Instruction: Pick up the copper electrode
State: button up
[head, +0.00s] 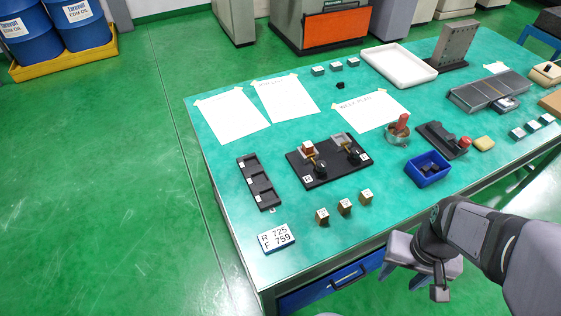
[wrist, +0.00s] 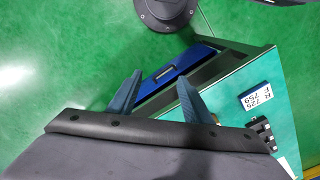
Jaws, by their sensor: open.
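Three small copper-coloured blocks with pale tops, the likely electrodes, stand in a row near the table's front edge in the head view: left (head: 322,217), middle (head: 345,207) and right (head: 366,197). Another copper-toned block (head: 308,148) sits on the black fixture plate (head: 325,172) behind them. I cannot tell which one the task means. My gripper (head: 415,280) is open and empty, off the front edge of the table, to the right of the row and apart from it. Its two blue fingers (wrist: 159,76) show spread in the wrist view, with no block between them.
A black slotted tray (head: 259,183), a blue bin (head: 428,170) and a red-handled tool in a bowl (head: 400,128) stand nearby. A blue drawer (head: 333,285) is below.

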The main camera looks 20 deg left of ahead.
jog(key=w+a+r+n+t, duration=0.1)
jog(key=w+a, duration=0.2)
jog(key=w, duration=0.5)
jog(key=w+a+r+n, duration=0.1)
jog(key=w+a+n, duration=0.15)
jog(key=w, duration=0.45)
jog(key=n+t+y+b, duration=0.2)
jog(key=n+y, duration=0.1)
jog(key=n, duration=0.3)
send_near(308, 144)
jog(key=f, duration=0.1)
jog(key=shift+m, duration=0.25)
jog(key=shift+p+x, duration=1.15)
jog(key=shift+x, duration=1.05)
jog(key=shift+p+x, duration=0.5)
jog(key=shift+x, duration=1.1)
jog(key=shift+w+r, duration=0.1)
jog(key=shift+r, duration=0.05)
grip_shut()
